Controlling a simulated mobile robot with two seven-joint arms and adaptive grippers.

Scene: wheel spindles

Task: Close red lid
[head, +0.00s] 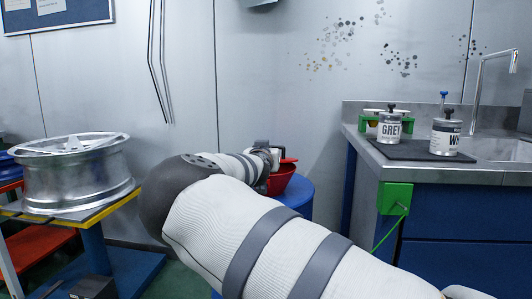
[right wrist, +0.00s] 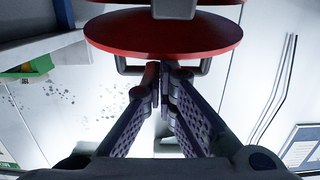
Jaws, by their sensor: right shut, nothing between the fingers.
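In the right wrist view a round red lid (right wrist: 163,40) fills the top middle, with a grey bar along its near edge. My right gripper (right wrist: 165,68) is shut and empty, its fingertips at or very near that bar; I cannot tell whether they touch. In the head view my right arm reaches in from the lower right to a red container (head: 281,182) on a blue drum (head: 300,196). A thin red edge, perhaps the lid, shows just above the container. My right arm hides most of both. My left gripper is out of view.
A metal wheel rim (head: 78,176) sits on a yellow-edged stand at left. A green box (head: 395,198) hangs on the counter's front.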

